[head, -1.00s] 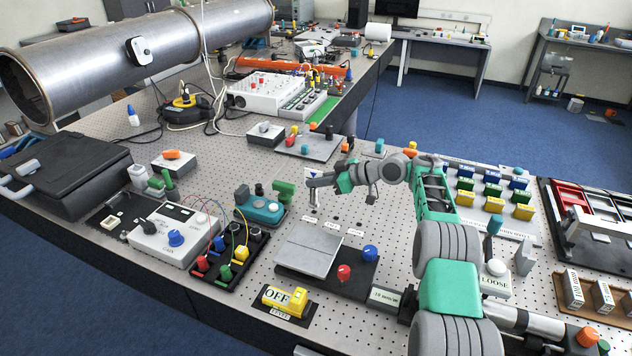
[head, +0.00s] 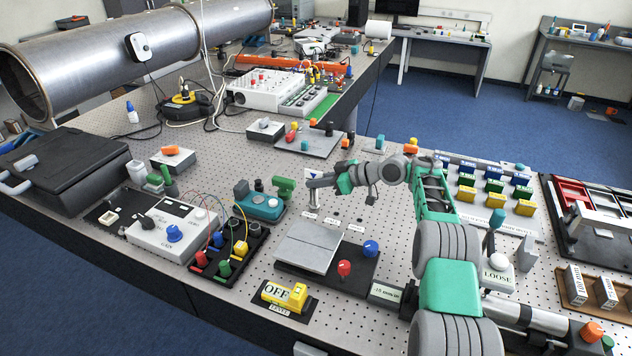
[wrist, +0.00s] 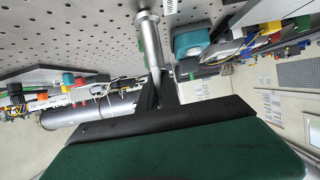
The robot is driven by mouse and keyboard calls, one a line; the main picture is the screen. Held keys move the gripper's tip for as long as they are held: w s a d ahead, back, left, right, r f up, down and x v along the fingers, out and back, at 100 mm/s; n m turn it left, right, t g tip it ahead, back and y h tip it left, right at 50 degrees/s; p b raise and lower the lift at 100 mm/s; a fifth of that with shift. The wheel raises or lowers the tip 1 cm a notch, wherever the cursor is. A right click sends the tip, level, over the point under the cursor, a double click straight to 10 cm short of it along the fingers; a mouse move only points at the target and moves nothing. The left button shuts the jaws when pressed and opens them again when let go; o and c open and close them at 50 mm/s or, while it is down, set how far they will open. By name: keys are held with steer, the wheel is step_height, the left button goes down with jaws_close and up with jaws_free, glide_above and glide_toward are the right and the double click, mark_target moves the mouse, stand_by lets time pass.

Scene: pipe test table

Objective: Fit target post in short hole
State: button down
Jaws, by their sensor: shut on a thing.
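My gripper (head: 316,182) is low over the perforated table, behind the row of small labels. It is shut on a slim metal post (wrist: 151,42), the target post as far as I can tell. In the wrist view the dark jaws (wrist: 157,92) close around the post's shaft, and its wider collar end points at the tabletop. In the head view the post (head: 314,198) hangs roughly upright behind the leftmost label (head: 309,216). Small dark holes (head: 336,213) lie to its right behind the other labels. The label words are too small to read. I cannot tell whether the post's end is in a hole.
A teal device (head: 262,205) with a green handle stands just left of the post. A grey plate (head: 308,246) with red and blue knobs lies in front. Colored blocks (head: 494,190) stand to the right.

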steer(key=shift+f+b, duration=0.4)
steer(key=shift+f, duration=0.15)
steer(key=c, duration=1.5)
jaws_free()
steer(key=b+v, duration=0.1)
steer(key=v, duration=0.7)
steer(key=shift+b, duration=0.35)
